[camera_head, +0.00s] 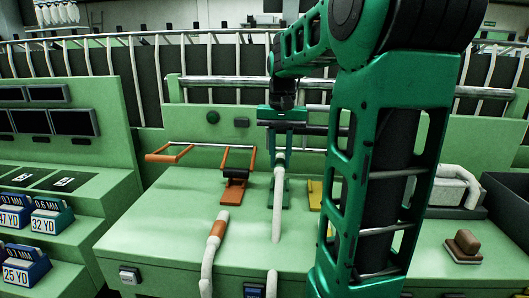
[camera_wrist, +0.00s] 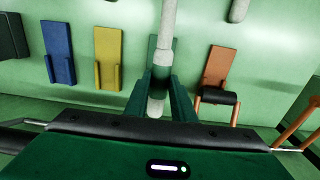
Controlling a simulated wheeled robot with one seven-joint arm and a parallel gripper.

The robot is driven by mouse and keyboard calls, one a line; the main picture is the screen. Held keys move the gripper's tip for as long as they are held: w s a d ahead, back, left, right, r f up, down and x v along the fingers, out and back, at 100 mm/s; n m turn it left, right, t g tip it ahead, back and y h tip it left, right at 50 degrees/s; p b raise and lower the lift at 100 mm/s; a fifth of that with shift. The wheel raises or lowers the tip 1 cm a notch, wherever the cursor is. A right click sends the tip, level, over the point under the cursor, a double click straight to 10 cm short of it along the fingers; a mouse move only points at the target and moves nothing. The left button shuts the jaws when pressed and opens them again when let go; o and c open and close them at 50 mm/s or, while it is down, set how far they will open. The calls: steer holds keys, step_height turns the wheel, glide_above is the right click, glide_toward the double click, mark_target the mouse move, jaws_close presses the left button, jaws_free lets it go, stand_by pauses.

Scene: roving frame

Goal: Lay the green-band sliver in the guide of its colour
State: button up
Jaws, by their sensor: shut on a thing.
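My gripper (camera_head: 281,164) points down over the green bench and is shut on a white, rod-like sliver (camera_head: 277,215). In the wrist view the sliver (camera_wrist: 168,25) runs between my fingers (camera_wrist: 158,100), with a dark green band (camera_wrist: 160,78) close to them. The green guide (camera_wrist: 152,48) lies behind the sliver, lined up with it and partly hidden by it and my fingers. I cannot tell whether the sliver touches the guide.
A yellow guide (camera_wrist: 107,55) and a blue guide (camera_wrist: 58,50) are on one side. An orange guide (camera_head: 233,190) with a black clamp bar is on the other. A second sliver with an orange band (camera_head: 216,230) lies near the bench front. A brown-topped block (camera_head: 465,243) sits right.

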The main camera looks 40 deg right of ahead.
steer(key=shift+w+d, duration=0.15)
stand_by(0.3)
steer(key=shift+f, duration=2.4)
steer(key=shift+f, duration=0.15)
steer(key=shift+f, duration=0.9)
steer(key=shift+s+f, duration=0.2)
steer(key=shift+f, duration=0.3)
